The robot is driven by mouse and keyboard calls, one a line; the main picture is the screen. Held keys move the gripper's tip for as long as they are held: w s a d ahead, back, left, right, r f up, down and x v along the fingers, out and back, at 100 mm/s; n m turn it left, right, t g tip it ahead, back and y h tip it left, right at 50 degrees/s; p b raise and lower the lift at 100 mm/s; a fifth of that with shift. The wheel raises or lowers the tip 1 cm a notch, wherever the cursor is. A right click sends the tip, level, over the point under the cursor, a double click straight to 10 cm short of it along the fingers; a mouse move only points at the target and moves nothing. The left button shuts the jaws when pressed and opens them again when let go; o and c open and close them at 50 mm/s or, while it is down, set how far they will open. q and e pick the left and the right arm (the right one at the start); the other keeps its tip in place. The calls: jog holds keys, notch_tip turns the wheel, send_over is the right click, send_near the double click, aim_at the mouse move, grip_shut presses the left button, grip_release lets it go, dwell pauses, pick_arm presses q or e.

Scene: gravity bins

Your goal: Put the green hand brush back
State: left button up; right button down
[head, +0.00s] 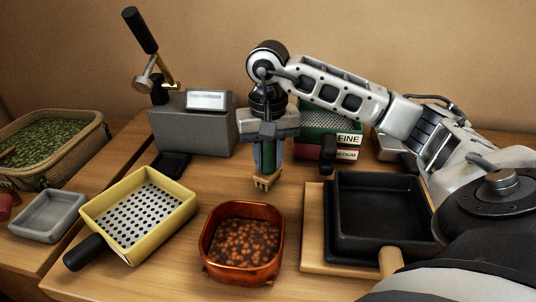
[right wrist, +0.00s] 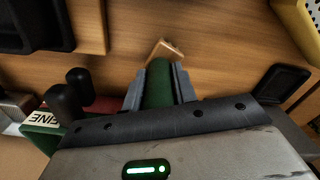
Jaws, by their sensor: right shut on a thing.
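The green hand brush (head: 267,182) hangs upright, with its green handle between the fingers of my right gripper (head: 268,155) and its pale wooden end pointing down. My right gripper is shut on the handle, behind the copper pot and in front of the labelled sieves. In the right wrist view the green handle (right wrist: 159,88) sits between the two grey fingers, and the wooden end (right wrist: 165,49) shows beyond them over the table. I cannot tell whether the brush touches the table. My left gripper is not in view.
A copper pot (head: 243,268) of brown pieces stands in front. A yellow sieve (head: 183,208) lies left, and a black pan (head: 343,245) on a board lies right. Behind are a grey scale machine (head: 195,135), a small black tray (head: 170,165) and the green FINE sieve (head: 318,137).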

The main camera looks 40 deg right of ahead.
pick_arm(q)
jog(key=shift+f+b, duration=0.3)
pick_arm(e)
jog(key=shift+f, duration=0.3)
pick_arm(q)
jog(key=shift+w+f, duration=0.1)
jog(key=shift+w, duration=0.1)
pick_arm(e)
jog(key=shift+f, duration=0.25)
jog(key=c, duration=1)
grip_release()
jog(key=shift+c, duration=0.2)
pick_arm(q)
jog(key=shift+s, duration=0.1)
pick_arm(e)
notch_tip(320, 180, up, 15)
jog(key=p, duration=0.4)
jog(key=shift+r, duration=0.15)
jog(key=shift+r+p, duration=0.35)
jog(key=shift+p, duration=0.05)
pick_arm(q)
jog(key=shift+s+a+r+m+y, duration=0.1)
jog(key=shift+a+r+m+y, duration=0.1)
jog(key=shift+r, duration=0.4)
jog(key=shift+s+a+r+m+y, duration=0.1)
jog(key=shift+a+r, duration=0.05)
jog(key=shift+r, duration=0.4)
pick_arm(e)
jog(key=shift+s, duration=0.1)
